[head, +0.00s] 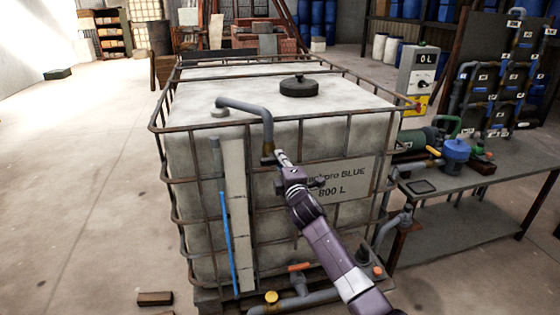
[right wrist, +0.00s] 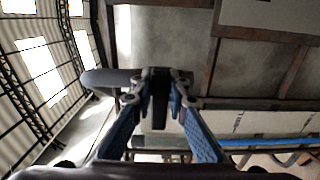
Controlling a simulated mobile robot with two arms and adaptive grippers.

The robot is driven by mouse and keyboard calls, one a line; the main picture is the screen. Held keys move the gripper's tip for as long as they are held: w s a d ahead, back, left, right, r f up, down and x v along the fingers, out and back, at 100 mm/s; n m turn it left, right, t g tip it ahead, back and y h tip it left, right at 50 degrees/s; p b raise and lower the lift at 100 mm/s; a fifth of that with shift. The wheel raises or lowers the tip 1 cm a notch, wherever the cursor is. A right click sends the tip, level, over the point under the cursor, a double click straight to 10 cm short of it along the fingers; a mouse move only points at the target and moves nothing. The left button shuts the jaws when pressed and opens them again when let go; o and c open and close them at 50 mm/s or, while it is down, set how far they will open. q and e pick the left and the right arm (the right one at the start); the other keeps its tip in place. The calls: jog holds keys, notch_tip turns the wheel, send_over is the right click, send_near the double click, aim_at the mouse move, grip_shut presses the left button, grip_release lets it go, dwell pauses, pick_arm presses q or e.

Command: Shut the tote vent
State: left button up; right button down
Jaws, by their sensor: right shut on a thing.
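The caged white tote (head: 240,80) stands in the middle of the head view, with a black round lid (head: 298,87) on its top. A grey bent pipe (head: 245,106) runs from a small base on the tote's top and turns down over the front edge; I take it for the vent. My right gripper (head: 275,157) is at the pipe's lower end, in front of the tote. In the right wrist view its fingers (right wrist: 158,85) close on a dark narrow piece (right wrist: 160,110) below the grey pipe (right wrist: 105,78). Whether this is a handle is unclear. My left gripper is out of view.
Rusty cage bars (head: 290,121) surround the tote. An orange-handled valve (head: 300,267) and pipes sit low at its front. The floor at left is mostly clear.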

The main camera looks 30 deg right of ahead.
jog(key=c, duration=1.8)
grip_release()
jog(key=shift+c, duration=0.2)
jog(key=v, duration=1.2)
jog(key=shift+f, duration=0.1)
